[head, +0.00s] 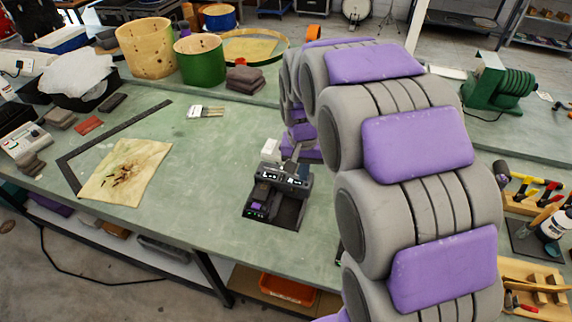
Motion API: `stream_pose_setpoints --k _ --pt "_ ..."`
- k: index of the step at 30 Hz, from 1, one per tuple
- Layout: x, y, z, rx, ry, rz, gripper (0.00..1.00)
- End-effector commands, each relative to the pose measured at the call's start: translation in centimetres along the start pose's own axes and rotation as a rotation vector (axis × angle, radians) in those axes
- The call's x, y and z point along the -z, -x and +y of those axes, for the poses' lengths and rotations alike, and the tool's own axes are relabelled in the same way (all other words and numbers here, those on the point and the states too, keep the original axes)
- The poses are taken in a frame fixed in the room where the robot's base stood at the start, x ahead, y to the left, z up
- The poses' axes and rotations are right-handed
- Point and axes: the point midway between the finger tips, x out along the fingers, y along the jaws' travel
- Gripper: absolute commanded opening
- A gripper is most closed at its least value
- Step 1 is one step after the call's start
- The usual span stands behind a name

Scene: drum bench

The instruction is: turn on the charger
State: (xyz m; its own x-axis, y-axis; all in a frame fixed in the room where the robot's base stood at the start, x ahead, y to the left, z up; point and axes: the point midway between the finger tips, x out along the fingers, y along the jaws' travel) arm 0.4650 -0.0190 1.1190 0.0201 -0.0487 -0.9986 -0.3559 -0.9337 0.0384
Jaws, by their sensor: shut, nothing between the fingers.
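The charger (275,212) is a dark unit with a raised back part and a low front tray, on the green bench left of my arm. Small lights or markings show on the raised part, and a small purple spot and a green spot show at its front left. My gripper (295,165) is shut and empty at the far side of the charger, close above its raised part. The fingertips are small here, and I cannot tell whether they touch it. The purple and grey arm comes down from the right and hides the bench behind it.
A pale block (270,150) stands just behind the charger. A stained cloth (125,170) and a black metal square (70,165) lie to the left. The bench between cloth and charger is clear.

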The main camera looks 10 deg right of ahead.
Motion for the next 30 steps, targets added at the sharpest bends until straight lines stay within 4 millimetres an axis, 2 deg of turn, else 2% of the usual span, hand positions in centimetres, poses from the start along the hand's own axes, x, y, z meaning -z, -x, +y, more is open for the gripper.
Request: stream_pose_setpoints --k 3,9,16,21,30 --pt "2.8 -0.2 -1.8 -0.002 -0.03 0.02 0.0" --pt "7.2 -1.1 -4.5 0.003 -0.086 0.056 0.0" --pt "11.3 -2.6 -5.7 0.022 -0.139 0.081 0.0" --pt "12.7 -3.2 -6.1 0.032 -0.159 0.092 0.0" --pt "12.8 -3.4 -7.2 0.026 -0.162 0.099 0.0"
